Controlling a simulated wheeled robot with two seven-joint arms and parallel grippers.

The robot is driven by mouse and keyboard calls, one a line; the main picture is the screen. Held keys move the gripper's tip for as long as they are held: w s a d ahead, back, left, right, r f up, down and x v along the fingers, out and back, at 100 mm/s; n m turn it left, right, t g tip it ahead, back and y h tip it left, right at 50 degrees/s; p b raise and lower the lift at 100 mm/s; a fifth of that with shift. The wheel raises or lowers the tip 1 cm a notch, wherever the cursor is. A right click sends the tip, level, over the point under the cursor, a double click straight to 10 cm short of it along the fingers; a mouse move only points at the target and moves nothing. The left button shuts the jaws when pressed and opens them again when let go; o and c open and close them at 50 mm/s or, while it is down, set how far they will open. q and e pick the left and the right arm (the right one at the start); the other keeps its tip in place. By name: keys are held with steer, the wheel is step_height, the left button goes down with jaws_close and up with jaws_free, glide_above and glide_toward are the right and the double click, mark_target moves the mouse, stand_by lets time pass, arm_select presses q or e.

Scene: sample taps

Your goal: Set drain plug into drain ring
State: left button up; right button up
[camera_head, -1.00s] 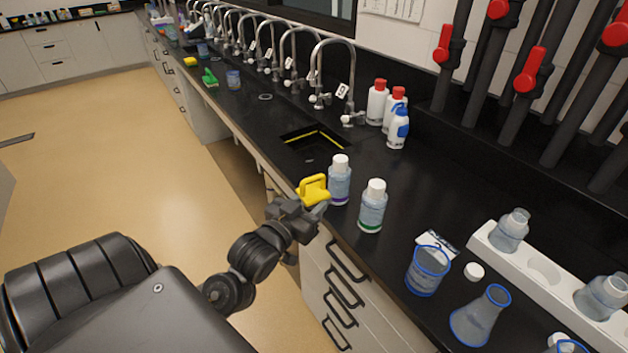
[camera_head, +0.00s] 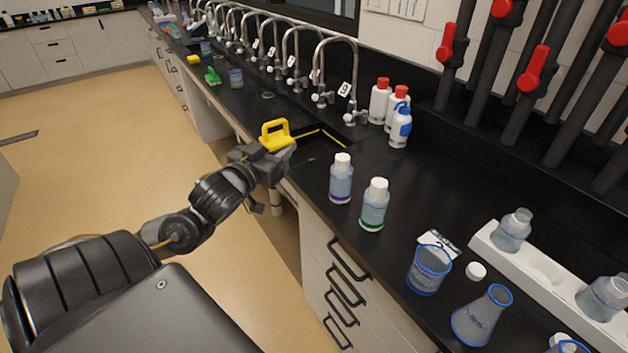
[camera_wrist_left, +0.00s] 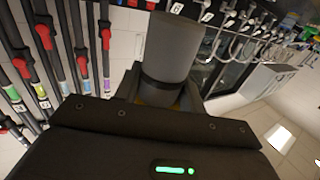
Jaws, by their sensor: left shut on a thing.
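The drain plug is a yellow piece with a loop handle (camera_head: 275,134). My left gripper (camera_head: 268,160) is shut on it and holds it up at the near left edge of the black sink basin (camera_head: 318,155). In the left wrist view a grey cylinder stands between the fingers (camera_wrist_left: 163,88), with a little yellow low behind it. The basin has a yellow line along its inner edge and is partly hidden by the plug and gripper. I cannot clearly make out the drain ring; a small round ring (camera_head: 268,95) lies on the counter farther back. My right gripper is not in view.
Two white-capped bottles (camera_head: 341,178) (camera_head: 375,205) stand on the counter right of the basin. A row of curved taps (camera_head: 335,70) runs behind it. Red-capped bottles (camera_head: 380,100) stand at the back. Glassware (camera_head: 428,270) is at the lower right.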

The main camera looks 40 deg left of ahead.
arm_select(q)
steer(key=w+a+f+p, duration=0.1)
steer(key=w+f, duration=0.7)
steer(key=w, duration=0.5)
steer(key=shift+f+p, duration=0.4)
steer(key=f+p, duration=0.1)
steer(key=w+f, duration=0.1)
steer(key=shift+f+p, duration=0.35)
steer(key=shift+f, duration=0.5)
steer(key=shift+f, duration=0.1)
steer(key=o, duration=1.1)
